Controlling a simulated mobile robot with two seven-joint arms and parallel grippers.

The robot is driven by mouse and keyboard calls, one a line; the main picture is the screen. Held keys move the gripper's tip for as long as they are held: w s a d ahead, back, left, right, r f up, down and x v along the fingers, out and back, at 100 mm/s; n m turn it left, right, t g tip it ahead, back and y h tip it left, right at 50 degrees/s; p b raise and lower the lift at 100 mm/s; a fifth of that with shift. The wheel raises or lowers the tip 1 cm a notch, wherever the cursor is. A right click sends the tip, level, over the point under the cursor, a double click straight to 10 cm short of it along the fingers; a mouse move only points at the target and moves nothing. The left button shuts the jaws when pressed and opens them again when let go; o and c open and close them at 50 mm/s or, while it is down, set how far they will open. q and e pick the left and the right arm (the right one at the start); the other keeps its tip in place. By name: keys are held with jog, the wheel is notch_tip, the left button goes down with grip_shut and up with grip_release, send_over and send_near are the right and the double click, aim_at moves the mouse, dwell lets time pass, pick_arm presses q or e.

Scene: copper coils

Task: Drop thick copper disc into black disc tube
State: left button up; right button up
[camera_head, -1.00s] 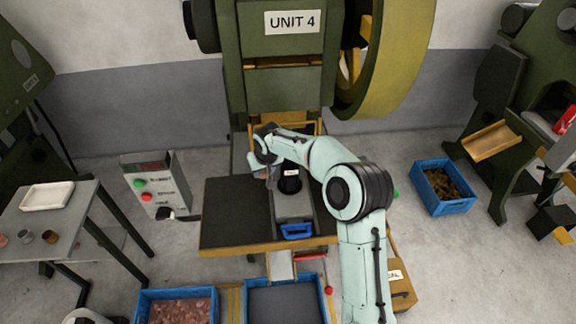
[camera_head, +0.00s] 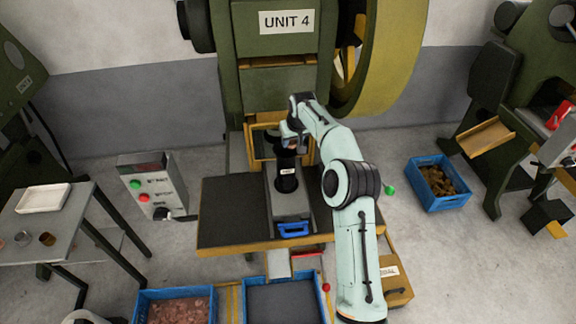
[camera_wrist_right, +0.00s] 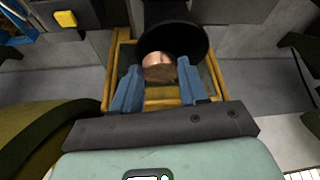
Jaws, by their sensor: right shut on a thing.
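The copper disc (camera_wrist_right: 158,67) is between the blue fingertips of my right gripper (camera_wrist_right: 157,78) in the right wrist view, and the gripper is shut on it. The black disc tube (camera_head: 287,178) stands upright with a white label on the press bed in the head view. My right gripper (camera_head: 290,142) is at the tube's upper end there. In the wrist view the black round shape of the tube (camera_wrist_right: 178,32) lies just beyond the disc. I cannot tell whether the disc is exactly over the opening. My left gripper is not in view.
The green press marked UNIT 4 (camera_head: 286,50) rises right behind the tube. A blue-handled part (camera_head: 293,229) is in front of it. The dark bed plate (camera_head: 234,210) is clear on the left. A control box (camera_head: 155,188) stands left; blue crates (camera_head: 177,293) are below.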

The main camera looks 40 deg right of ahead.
jog(key=shift+f, duration=0.75)
jog(key=o, duration=1.3)
jog(key=shift+c, duration=0.2)
jog(key=v, duration=1.3)
jog(key=shift+r, duration=0.2)
jog(key=shift+s+a, duration=0.1)
